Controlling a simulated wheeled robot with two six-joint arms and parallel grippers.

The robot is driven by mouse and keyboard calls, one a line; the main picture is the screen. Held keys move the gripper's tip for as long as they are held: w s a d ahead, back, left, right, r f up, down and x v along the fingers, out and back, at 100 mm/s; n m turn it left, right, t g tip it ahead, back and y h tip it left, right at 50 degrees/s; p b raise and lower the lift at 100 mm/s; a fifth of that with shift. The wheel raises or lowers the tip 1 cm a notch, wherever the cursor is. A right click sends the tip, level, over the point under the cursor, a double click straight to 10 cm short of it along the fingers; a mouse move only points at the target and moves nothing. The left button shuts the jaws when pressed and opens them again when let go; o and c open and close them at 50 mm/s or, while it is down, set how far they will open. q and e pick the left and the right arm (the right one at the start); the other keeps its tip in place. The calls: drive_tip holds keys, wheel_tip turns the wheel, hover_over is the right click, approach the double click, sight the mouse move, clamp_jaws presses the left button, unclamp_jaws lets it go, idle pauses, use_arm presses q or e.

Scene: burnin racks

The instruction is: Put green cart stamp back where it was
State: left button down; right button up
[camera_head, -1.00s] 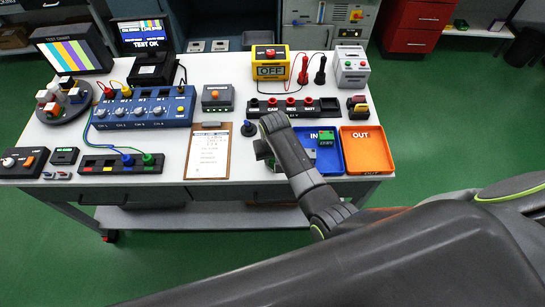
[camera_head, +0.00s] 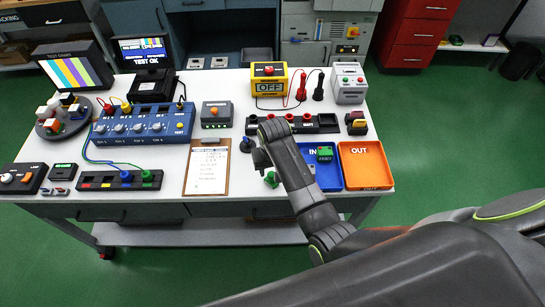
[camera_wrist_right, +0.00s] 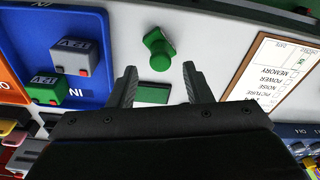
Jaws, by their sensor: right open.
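My right gripper (camera_wrist_right: 158,74) is open and empty. In the head view my right gripper (camera_head: 262,160) is over the table between the clipboard and the blue tray. A flat green rectangle (camera_wrist_right: 152,93) in a dark surround lies below, between the fingers. My left gripper is not in view.
The blue IN tray (camera_head: 336,180) holds small labelled blocks, one green (camera_head: 325,153). The orange OUT tray (camera_head: 365,183) is empty. A dark socket strip (camera_head: 325,123) lies beyond.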

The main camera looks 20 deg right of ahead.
wheel_tip(320, 180, up, 8)
drive_tip(key=shift+s+f+b, duration=0.2)
drive_tip(key=shift+s+b, duration=0.1)
drive_tip(key=shift+s, duration=0.15)
